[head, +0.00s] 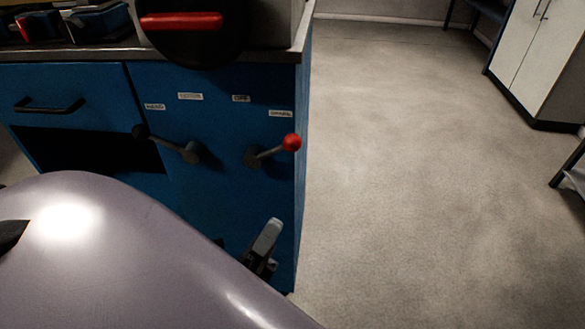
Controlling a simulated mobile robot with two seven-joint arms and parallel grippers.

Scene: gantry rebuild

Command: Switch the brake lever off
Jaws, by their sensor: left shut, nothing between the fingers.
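Two levers stick out from the front of a blue cabinet (215,225). The lever with the red ball knob (291,143) is on the right, its arm pointing right and slightly up from a dark hub. The lever with the black knob (140,132) is on the left, its arm pointing left and up from its hub. Small white labels (190,96) sit above both levers, too small to read surely, so I cannot tell which is the brake lever. My left gripper (268,236) is shut and empty, below the red-knobbed lever and apart from it. My right gripper is not in view.
A large black disc with a red handle (181,21) overhangs the cabinet's top edge. A drawer with a black handle (49,105) and a dark opening are at left. Blue bins (97,22) stand on top. Open floor (420,170) lies right; a white cupboard (540,55) stands far right.

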